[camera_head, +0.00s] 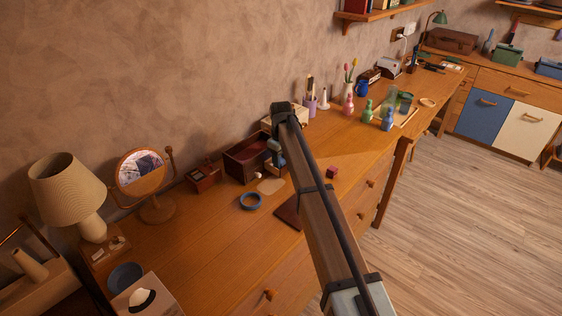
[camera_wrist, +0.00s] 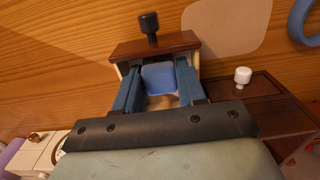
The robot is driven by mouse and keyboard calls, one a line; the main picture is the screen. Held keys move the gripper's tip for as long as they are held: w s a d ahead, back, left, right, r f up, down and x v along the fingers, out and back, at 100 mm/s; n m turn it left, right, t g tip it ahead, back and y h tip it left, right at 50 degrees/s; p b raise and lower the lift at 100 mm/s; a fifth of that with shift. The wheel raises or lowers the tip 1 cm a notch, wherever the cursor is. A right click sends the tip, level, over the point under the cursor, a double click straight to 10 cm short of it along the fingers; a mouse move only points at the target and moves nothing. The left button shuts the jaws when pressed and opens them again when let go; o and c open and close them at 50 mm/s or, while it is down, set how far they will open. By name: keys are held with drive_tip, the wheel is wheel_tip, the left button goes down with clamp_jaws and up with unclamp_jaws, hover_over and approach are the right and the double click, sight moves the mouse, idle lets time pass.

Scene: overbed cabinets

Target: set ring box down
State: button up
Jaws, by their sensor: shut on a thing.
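My gripper (camera_wrist: 160,85) is shut on a small blue block, which I take for the ring box (camera_wrist: 159,77), in the wrist view. It sits between the two blue fingers, behind a red-brown drawer front (camera_wrist: 178,43) with a black knob. Pale drawer sides show outside the fingers, so the box is in or just above an open drawer. I cannot tell whether it touches the drawer floor. In the head view my gripper (camera_head: 275,153) is beside a dark brown case (camera_head: 240,160), and the held box cannot be made out there.
A white knob (camera_wrist: 243,76) stands beside the gripper on dark wood. A pale flat mat (camera_head: 271,186) and a blue ring (camera_head: 250,201) lie nearby on the desk. A small red cube (camera_head: 332,172) is to the right. A round mirror (camera_head: 141,173) and lamp (camera_head: 67,185) stand left.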

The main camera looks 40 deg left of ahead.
drive_tip(key=shift+f, duration=0.15)
drive_tip(key=o, duration=0.7)
drive_tip(key=shift+o, duration=0.2)
wheel_tip(320, 180, up, 12)
idle(0.3)
